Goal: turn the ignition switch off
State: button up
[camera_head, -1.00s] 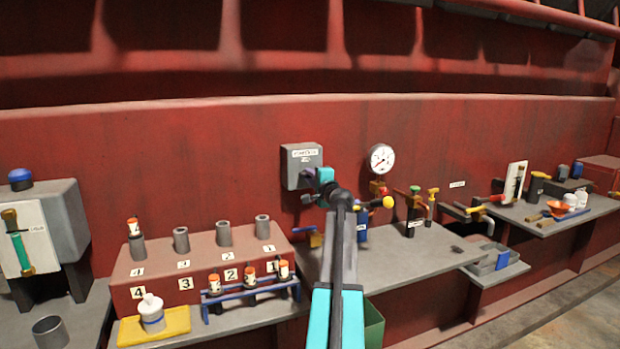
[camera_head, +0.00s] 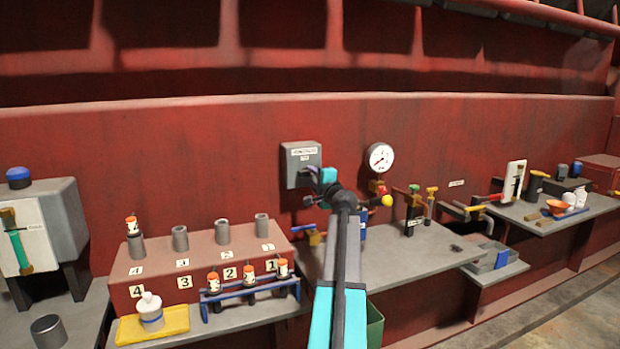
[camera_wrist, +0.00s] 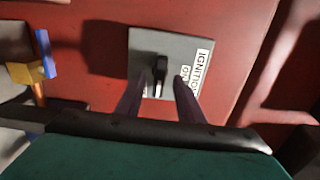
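The ignition switch is a grey box (camera_head: 302,158) on the red wall, with a white label on top; it also shows in the wrist view (camera_wrist: 144,45). The label there reads "IGNITION" with smaller text, possibly "ON", beside it. A black lever (camera_wrist: 161,72) stands out from the box face. My gripper (camera_wrist: 156,88) has its two fingers apart, one on each side of the lever's end, with gaps visible; contact cannot be told.
A round gauge (camera_head: 380,157) is on the wall right of the box. A blue-handled brass valve (camera_wrist: 38,68) is near the box. A rack of white-and-orange plugs (camera_head: 250,288) stands at left.

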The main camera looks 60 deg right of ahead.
jog(key=b+v, duration=0.1)
jog(key=v, duration=1)
dwell(0.6)
